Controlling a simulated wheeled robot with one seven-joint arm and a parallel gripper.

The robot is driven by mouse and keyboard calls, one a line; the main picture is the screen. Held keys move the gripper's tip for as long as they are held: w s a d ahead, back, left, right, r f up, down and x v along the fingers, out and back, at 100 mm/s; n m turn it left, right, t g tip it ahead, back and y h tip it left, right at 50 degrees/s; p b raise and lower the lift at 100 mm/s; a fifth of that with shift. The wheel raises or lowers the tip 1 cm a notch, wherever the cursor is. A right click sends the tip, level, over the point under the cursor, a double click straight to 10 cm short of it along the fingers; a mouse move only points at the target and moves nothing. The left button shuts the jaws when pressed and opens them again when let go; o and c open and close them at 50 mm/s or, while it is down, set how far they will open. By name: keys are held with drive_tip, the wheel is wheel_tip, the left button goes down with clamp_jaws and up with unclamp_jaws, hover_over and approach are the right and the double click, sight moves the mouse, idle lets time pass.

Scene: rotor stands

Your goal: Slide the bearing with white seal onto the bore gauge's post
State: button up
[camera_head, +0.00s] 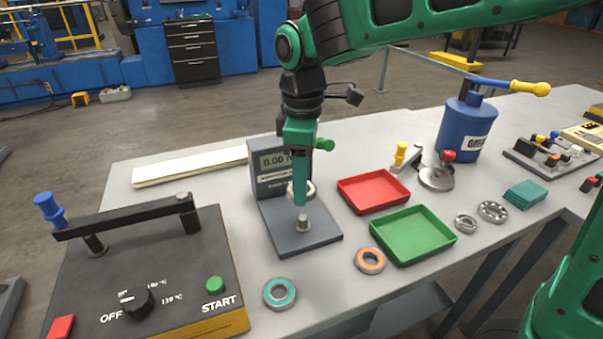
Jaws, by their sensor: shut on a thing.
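The bore gauge (270,170) is a dark grey stand with a digital display and a flat base plate (287,238). Its short metal post (304,223) rises from the plate. My gripper (300,198) points down above the plate and is shut on a bearing (310,190), a pale ring partly hidden behind the green finger. The seal colour is hard to make out; it looks whitish. The bearing is held above the post and looks apart from it. The fingertips are close above the post in this view.
A teal-sealed bearing (280,293) and an orange-sealed bearing (369,260) lie in front. Red (373,205) and green (436,251) trays are to the right, with two metal bearings (466,223) (492,211) beyond. A heater box (150,270) with a black bar stands left.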

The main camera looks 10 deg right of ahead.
hover_over(304, 216)
drive_tip(key=shift+w+f, duration=0.1)
drive_tip(key=shift+f, duration=2.1)
drive_tip(key=shift+f, duration=2.35)
idle(0.3)
drive_tip(key=o, duration=1.1)
drive_tip(key=shift+o, duration=0.5)
drive_tip(key=o, duration=0.4)
drive_tip(key=shift+c, duration=0.2)
